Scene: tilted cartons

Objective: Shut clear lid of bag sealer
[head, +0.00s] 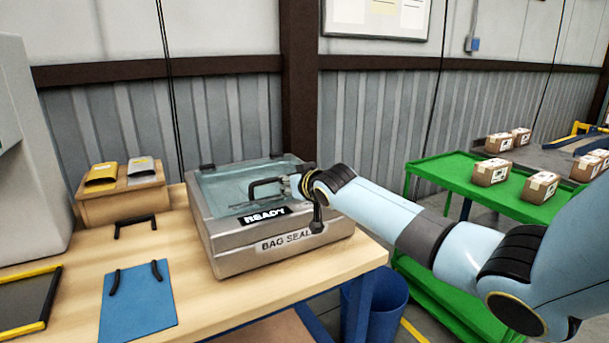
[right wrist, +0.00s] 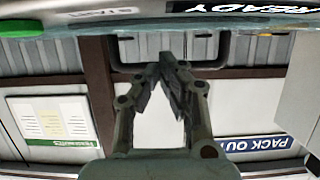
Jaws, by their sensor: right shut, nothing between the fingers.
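The bag sealer (head: 225,258) is a grey metal box on the wooden bench, with a "BAG SEALER" label on its front. Its clear lid (head: 225,183) lies low and roughly flat over the top; I cannot tell if a small gap remains. My right gripper (head: 287,185) is above the lid at the handle's right end. In the right wrist view its fingertips (right wrist: 172,60) are together and empty, overlapping the handle (right wrist: 125,68); contact is unclear. My left gripper is out of view.
Behind left of the sealer, a wooden box (head: 120,203) bears yellow and grey items. A blue board (head: 138,300) lies on the bench. A green cart (head: 440,170) with cartons stands right, and a blue bin (head: 385,305) stands below the bench's right edge.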

